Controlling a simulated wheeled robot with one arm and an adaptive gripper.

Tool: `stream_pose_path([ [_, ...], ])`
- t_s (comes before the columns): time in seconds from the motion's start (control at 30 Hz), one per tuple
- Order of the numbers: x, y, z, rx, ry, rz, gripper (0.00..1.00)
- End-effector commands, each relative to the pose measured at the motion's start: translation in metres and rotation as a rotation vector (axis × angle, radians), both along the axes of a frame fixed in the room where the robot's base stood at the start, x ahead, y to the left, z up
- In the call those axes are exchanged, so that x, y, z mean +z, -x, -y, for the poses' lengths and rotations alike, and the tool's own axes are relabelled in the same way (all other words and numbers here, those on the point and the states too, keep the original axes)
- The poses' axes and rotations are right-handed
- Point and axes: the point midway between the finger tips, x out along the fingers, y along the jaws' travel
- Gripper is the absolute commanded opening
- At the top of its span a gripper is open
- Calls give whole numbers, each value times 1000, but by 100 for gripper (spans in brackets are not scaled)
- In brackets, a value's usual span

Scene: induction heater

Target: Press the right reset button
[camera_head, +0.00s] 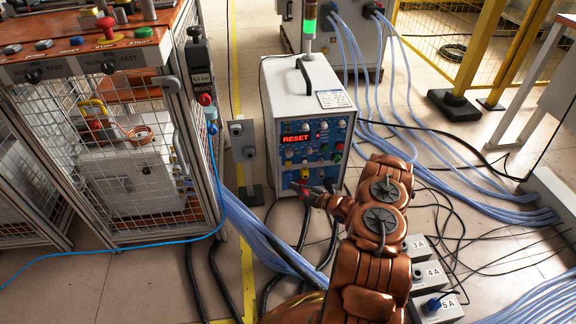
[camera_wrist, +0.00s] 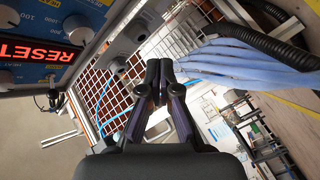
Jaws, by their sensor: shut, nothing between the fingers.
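The white heater cabinet (camera_head: 290,95) has a blue front panel (camera_head: 324,155) with knobs, small buttons and a red lit display (camera_head: 296,138) reading RESET. The display also shows at the left edge of the wrist view (camera_wrist: 35,52). A grey box (camera_head: 242,142) with two round buttons stands on a post left of the cabinet. Dark round parts (camera_wrist: 117,65) on a grey surface show left of my fingertips in the wrist view. No button is legibly labelled as the right reset. My gripper (camera_head: 302,187) is shut and empty, low in front of the blue panel; contact is not visible.
A caged bench (camera_head: 110,130) with a red mushroom button (camera_head: 106,24) and green button (camera_head: 143,32) stands at left. Light-blue hoses (camera_head: 415,135) and black cables cover the floor around the cabinet. Small numbered boxes (camera_head: 432,275) lie at lower right.

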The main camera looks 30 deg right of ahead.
Motion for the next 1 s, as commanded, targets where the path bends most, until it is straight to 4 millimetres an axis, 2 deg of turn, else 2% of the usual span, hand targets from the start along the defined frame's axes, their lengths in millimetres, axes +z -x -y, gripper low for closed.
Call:
stream_pose_path([
  [0.33,-3,-9,4,1,1,-1,0],
  [0.8,-1,-60,25,1,2,1,0],
  [1.0,-1,-75,31,1,2,-2,0],
])
